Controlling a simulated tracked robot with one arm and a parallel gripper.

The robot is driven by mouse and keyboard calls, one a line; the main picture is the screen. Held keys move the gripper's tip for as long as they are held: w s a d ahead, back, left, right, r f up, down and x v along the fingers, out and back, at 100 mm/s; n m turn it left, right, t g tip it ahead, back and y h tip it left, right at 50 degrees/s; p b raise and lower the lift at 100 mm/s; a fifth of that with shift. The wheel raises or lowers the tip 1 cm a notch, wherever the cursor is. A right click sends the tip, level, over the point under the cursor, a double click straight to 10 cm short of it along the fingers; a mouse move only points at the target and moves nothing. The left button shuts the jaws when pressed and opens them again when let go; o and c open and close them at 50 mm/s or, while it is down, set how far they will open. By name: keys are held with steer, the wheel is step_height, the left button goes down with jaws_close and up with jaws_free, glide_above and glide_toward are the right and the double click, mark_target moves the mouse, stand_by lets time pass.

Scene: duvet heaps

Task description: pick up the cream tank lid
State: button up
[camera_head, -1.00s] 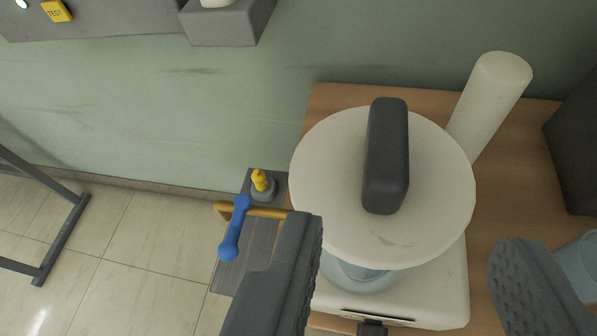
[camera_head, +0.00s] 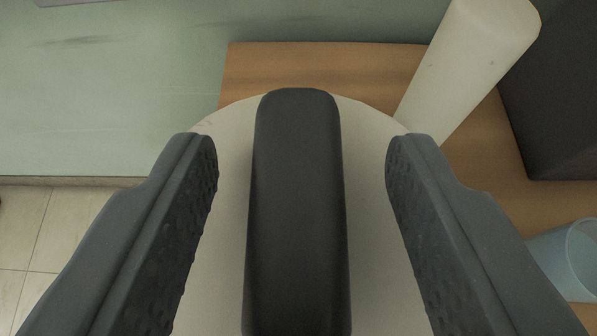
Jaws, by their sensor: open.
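The cream tank lid (camera_head: 225,140) is a round disc below my gripper, with a dark grey bar handle (camera_head: 298,215) standing along its middle. My gripper (camera_head: 302,165) is open. One finger is on each side of the handle, with a visible gap between each finger and the handle. The fingers cover parts of the lid's left and right sides, and its near part runs out of the picture. The tank under the lid is hidden.
A wooden table top (camera_head: 320,62) shows behind the lid. A cream cylinder (camera_head: 470,65) stands close at the back right, with a dark box (camera_head: 560,100) beyond it. A clear bluish cup (camera_head: 570,262) is at the right, near my right finger. A green wall (camera_head: 110,100) is behind.

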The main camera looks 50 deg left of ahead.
steer(key=shift+x, duration=1.2)
jaws_close()
